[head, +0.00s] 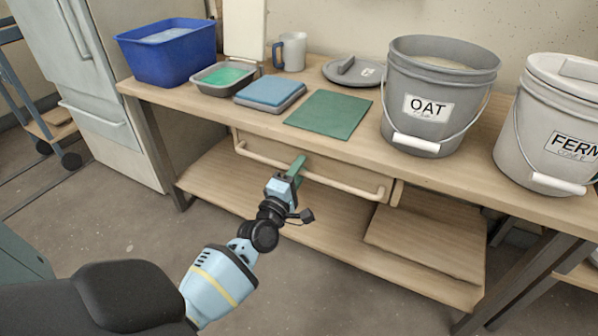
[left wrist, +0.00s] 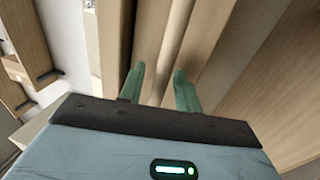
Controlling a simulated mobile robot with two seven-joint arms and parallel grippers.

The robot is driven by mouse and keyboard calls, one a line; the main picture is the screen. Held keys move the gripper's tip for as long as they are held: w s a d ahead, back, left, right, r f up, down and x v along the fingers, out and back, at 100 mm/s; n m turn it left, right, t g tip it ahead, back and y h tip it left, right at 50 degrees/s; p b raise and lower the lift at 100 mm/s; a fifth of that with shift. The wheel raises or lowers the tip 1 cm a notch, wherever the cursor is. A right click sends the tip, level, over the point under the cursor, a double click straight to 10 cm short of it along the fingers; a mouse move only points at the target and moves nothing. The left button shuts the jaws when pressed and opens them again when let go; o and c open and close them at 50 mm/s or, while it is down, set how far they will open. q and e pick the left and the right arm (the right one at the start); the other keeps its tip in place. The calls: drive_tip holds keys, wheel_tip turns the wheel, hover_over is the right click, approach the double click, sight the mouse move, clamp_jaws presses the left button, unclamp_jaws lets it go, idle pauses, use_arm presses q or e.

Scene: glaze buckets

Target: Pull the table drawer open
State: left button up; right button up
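The wooden drawer (head: 345,178) sits under the tabletop, with its front close beneath the table edge and looking shut. A long pale bar handle (head: 340,185) runs across its front. My left gripper (head: 298,164) reaches the middle of this handle, its green fingers overlapping the bar in the head view. In the left wrist view the two fingers (left wrist: 158,82) are apart, with the handle bar (left wrist: 176,38) showing in the gap between them. I cannot tell whether either finger touches the bar. My right gripper is out of view.
The wooden table (head: 470,178) carries a blue tub (head: 168,58), a grey OAT bucket (head: 433,100) and a lidded bucket (head: 552,125). A green mat (head: 328,115) lies above the drawer. A lower shelf (head: 235,195) is below. Floor in front is clear.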

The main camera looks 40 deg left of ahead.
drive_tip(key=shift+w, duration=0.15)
use_arm(q)
clamp_jaws()
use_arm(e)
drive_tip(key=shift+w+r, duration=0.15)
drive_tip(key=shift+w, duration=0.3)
use_arm(q)
drive_tip(key=shift+s, duration=0.1)
